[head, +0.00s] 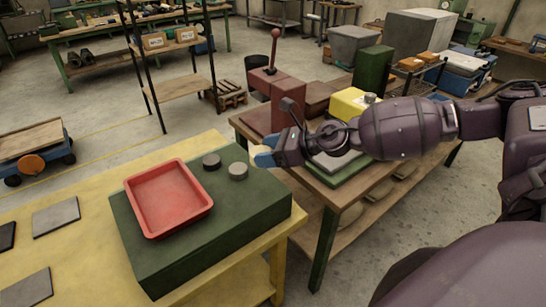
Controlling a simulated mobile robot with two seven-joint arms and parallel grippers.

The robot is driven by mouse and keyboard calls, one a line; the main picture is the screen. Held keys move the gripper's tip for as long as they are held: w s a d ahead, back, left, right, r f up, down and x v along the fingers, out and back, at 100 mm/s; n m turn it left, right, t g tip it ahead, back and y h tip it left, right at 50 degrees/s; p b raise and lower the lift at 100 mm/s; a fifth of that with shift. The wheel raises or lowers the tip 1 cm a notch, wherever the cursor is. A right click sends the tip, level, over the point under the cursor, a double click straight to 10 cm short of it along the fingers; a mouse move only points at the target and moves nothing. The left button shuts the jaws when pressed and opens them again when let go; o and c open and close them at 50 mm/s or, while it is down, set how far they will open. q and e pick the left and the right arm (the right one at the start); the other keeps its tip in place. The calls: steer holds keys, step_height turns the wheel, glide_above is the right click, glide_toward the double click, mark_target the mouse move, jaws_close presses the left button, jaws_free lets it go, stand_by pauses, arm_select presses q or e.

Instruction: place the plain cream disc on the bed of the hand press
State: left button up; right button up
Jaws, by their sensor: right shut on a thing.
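My right gripper (264,157) reaches in from the right with blue fingertips, above the gap between the yellow table and the wooden bench. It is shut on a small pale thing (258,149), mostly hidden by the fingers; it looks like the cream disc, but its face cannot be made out. A reddish-brown machine with a red-knobbed lever (275,36), which looks like the hand press (286,92), stands on the wooden bench behind the gripper. Its bed cannot be clearly made out. My left gripper is not in view.
A yellow block (347,104) and a tall green box (373,70) stand on the wooden bench (330,208).

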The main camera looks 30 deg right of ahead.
steer(key=shift+w+r+m+t+h, duration=0.25)
steer(key=shift+r+m+t+h, duration=0.15)
steer(key=shift+r+m, duration=0.1)
steer(key=shift+w+d+r+m+t+h, duration=0.1)
steer(key=shift+w+d+m+t+h, duration=0.15)
steer(key=shift+m+h, duration=0.35)
